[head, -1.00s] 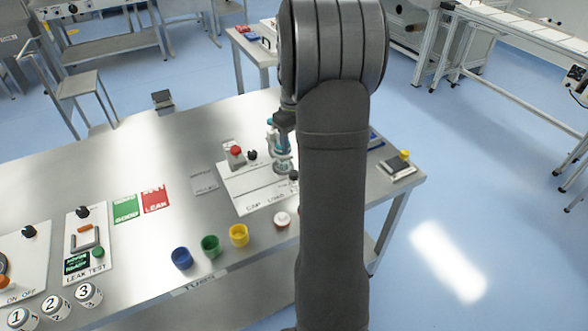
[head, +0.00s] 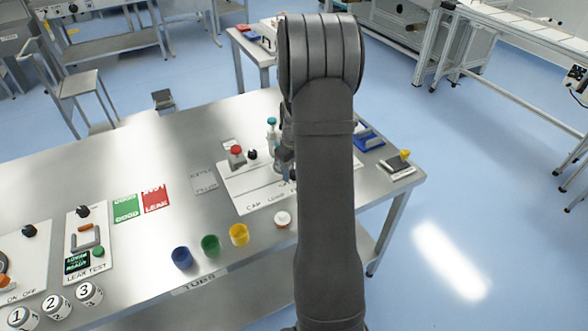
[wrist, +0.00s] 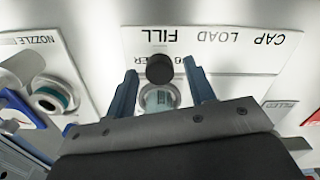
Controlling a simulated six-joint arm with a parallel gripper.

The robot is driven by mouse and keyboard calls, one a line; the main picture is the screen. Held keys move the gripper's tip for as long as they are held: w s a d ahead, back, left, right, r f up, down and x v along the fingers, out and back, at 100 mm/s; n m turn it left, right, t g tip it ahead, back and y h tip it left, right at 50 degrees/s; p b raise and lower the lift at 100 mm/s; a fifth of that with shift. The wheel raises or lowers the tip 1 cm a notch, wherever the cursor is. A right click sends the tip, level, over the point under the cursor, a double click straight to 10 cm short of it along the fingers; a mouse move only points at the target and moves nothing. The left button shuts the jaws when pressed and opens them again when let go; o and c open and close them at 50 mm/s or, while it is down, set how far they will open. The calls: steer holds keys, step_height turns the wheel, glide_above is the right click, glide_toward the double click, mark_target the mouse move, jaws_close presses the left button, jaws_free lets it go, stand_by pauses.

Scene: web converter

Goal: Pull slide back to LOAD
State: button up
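In the wrist view, a round black knob (wrist: 160,69), seemingly the slide's handle, sits by the FILL lettering on the white panel (wrist: 225,62). A pale tube-like part (wrist: 158,98) lies just behind it. LOAD and CAP are printed farther right, upside down. My gripper (wrist: 163,75) is open, its two blue fingers on either side of the knob with a visible gap to each. In the head view the panel (head: 237,193) is partly covered by my arm, which hides the knob and most of my gripper.
A red button (head: 236,151) and a black knob (head: 252,155) stand at the panel's back left. Blue (head: 182,257), green (head: 210,245) and yellow (head: 239,234) cups stand in front. In the wrist view a nozzle part (wrist: 52,98) is close left of my gripper.

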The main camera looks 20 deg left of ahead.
jaws_close()
steer(key=s+a, duration=0.5)
steer(key=shift+s+a, duration=0.15)
steer(key=shift+a, duration=0.05)
steer(key=shift+o, duration=0.4)
jaws_free()
steer(key=shift+r, duration=0.1)
step_height(320, 180, up, 17)
steer(key=shift+r, duration=0.15)
